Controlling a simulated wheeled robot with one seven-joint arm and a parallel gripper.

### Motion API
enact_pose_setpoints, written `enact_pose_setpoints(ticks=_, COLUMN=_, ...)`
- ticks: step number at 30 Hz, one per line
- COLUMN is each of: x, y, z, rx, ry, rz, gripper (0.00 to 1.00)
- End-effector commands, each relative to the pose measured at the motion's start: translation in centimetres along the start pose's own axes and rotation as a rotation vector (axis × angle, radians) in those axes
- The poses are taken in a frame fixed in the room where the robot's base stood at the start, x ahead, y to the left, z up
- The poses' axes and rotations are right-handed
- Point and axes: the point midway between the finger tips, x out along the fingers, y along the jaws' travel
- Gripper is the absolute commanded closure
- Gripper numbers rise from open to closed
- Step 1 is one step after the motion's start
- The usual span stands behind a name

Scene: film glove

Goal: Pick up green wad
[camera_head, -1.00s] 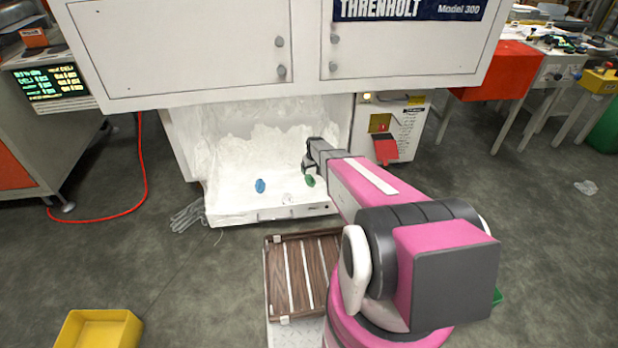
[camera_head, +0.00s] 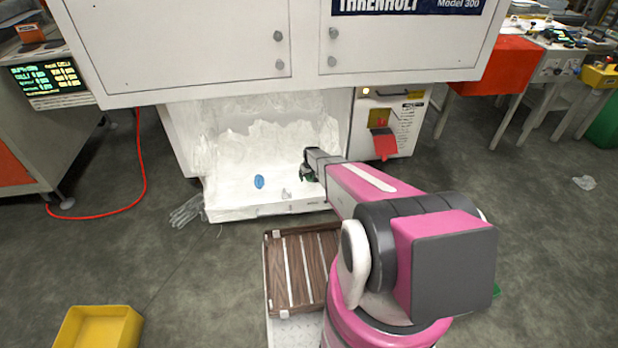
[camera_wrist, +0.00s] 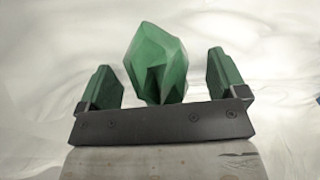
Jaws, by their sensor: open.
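The green wad (camera_wrist: 157,62) is a faceted, crumpled lump. In the wrist view it sits between the two fingers of my gripper (camera_wrist: 163,85), with a visible gap on each side. The fingers have green inner pads and stand apart. In the head view my gripper (camera_head: 306,176) is low over the white tray at the machine's opening. There the wad (camera_head: 309,177) is mostly hidden by the gripper, with only a little dark green showing. Whether the wad still rests on the tray surface is hard to tell.
A blue wad (camera_head: 259,182) and a clear crumpled piece (camera_head: 286,193) lie on the white tray (camera_head: 225,205) left of my gripper. The cabinet (camera_head: 180,50) overhangs the opening. A wooden slatted crate (camera_head: 283,275) and a yellow bin (camera_head: 100,328) stand on the floor in front.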

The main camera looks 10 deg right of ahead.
Motion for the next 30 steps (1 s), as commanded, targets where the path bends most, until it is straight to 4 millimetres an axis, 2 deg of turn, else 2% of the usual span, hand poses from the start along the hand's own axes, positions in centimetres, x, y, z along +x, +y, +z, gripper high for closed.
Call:
enact_pose_setpoints(ticks=6, x=0.2, y=0.0, z=0.0, rx=0.000, ry=0.001, rz=0.000, gripper=0.09)
enact_pose_setpoints(ticks=7, x=0.2, y=0.0, z=0.0, rx=0.000, ry=0.001, rz=0.000, gripper=0.13)
enact_pose_setpoints(ticks=9, x=0.2, y=0.0, z=0.0, rx=0.000, ry=0.001, rz=0.000, gripper=0.35)
enact_pose_setpoints(ticks=12, x=0.2, y=0.0, z=0.0, rx=0.000, ry=0.001, rz=0.000, gripper=0.63)
enact_pose_setpoints(ticks=23, x=0.0, y=0.0, z=0.0, rx=0.000, ry=0.001, rz=0.000, gripper=0.63)
enact_pose_setpoints(ticks=30, x=-2.1, y=0.0, z=-0.3, rx=0.000, ry=0.003, rz=0.001, gripper=0.63)
